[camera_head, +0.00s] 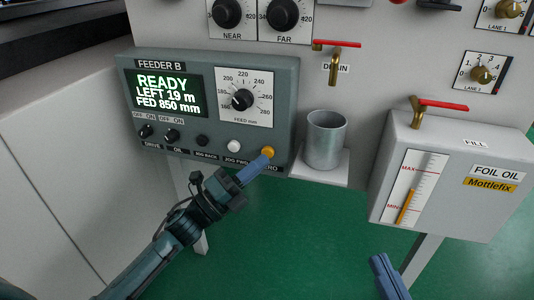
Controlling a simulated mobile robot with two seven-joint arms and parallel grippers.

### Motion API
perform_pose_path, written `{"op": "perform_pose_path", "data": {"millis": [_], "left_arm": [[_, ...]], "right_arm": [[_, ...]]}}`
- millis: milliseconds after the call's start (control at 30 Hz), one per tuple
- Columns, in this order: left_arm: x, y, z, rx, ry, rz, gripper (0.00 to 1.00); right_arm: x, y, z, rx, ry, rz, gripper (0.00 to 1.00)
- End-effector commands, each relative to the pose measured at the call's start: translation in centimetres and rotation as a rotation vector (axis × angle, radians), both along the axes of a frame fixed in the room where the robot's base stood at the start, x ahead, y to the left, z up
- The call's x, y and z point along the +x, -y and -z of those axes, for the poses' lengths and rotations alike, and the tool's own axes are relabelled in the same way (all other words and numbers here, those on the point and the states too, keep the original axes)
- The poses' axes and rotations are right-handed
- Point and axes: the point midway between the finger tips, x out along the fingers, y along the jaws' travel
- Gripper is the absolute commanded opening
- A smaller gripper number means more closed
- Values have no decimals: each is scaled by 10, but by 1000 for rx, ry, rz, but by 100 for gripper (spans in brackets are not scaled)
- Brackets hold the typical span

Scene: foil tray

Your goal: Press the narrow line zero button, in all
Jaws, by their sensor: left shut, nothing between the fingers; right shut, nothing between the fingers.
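The FEEDER B panel (285,80) is a grey box with a green display (166,94) reading READY, LEFT 19 m, FED 850 mm. A round orange button (268,151) sits at the right end of its bottom row, above a label ending in ERO, partly covered. My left gripper (264,159) is shut and empty, its blue fingertips right at the lower left of this button. I cannot tell whether they touch it. My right gripper (378,262) is shut and empty, low at the right, away from the panel.
A white button (233,146) and a black button (202,140) sit left of the orange one. A dial (242,100) is above. A metal cup (325,140) stands close to the right on a small shelf. A foil oil tank (450,190) is further right.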

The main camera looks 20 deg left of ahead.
Motion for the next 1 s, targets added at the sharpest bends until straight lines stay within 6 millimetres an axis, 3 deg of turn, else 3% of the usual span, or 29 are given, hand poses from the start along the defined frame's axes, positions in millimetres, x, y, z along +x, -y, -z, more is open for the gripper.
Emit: {"op": "perform_pose_path", "data": {"millis": [1000], "left_arm": [[12,1,0,-1,1,0,0]], "right_arm": [[1,0,3,10,0,6,0]]}}
